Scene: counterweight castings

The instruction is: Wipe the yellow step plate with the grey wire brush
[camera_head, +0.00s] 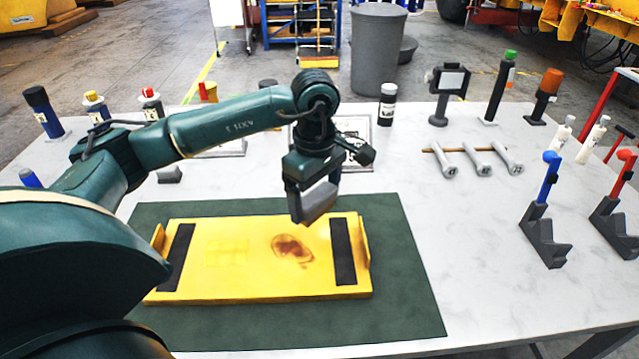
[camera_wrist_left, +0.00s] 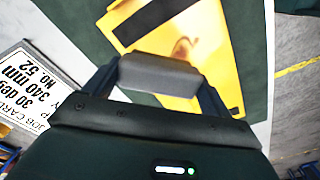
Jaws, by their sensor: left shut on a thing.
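The yellow step plate (camera_head: 210,280) lies on a dark green mat (camera_head: 405,290). It has a black strip near each end and a brown stain (camera_head: 292,250) right of its middle. My left gripper (camera_head: 308,190) is shut on the grey wire brush (camera_head: 318,204), a plain grey block in this view. The brush is over the plate's far edge, beyond the stain, and seems raised above the surface. In the left wrist view the brush (camera_wrist_left: 160,74) spans between the two fingers, with the plate (camera_wrist_left: 205,50) behind it. The brush's underside is hidden. My right gripper is not in view.
A framed job card (camera_wrist_left: 32,85) lies beyond the mat, partly behind my left arm in the head view. Grey-handled tools (camera_head: 478,160) lie on a rack to the right. Blue (camera_head: 547,180) and red (camera_head: 620,175) levers stand farther right. White table between mat and levers is clear.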

